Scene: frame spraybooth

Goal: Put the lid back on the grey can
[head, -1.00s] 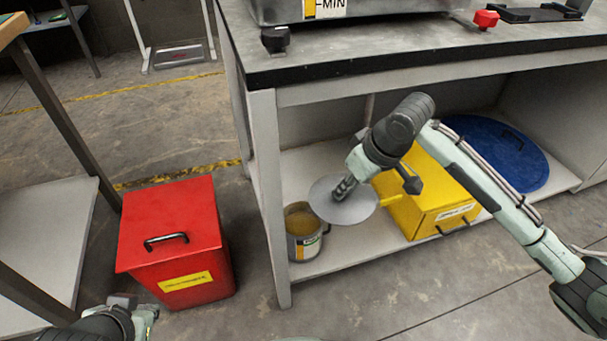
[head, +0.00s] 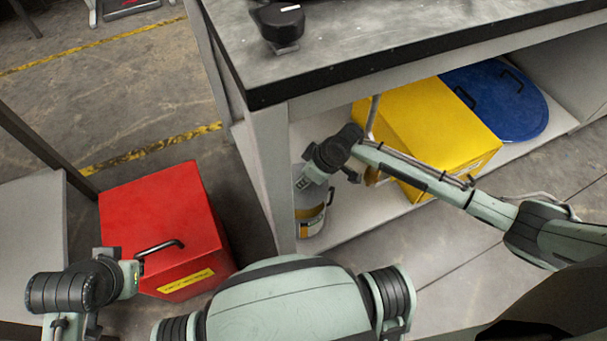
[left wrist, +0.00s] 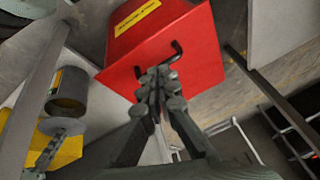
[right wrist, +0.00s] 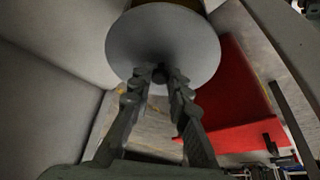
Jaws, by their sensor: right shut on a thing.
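The grey can (head: 316,222) stands on the low shelf under the bench, just behind its front leg, with a yellow and white label. In the left wrist view the can (left wrist: 68,85) shows its open mouth. My right gripper (head: 310,178) is above the can. In the right wrist view it (right wrist: 160,76) is shut on the knob of the round grey lid (right wrist: 163,38). My left gripper (left wrist: 158,82) is shut and empty, close to the red box's handle.
A red box (head: 160,215) with a black handle stands on the floor left of the bench. A yellow box (head: 430,125) and a blue round lid (head: 495,100) are further right on the shelf. The bench leg (head: 272,175) and bench top (head: 400,50) bound the space around the can.

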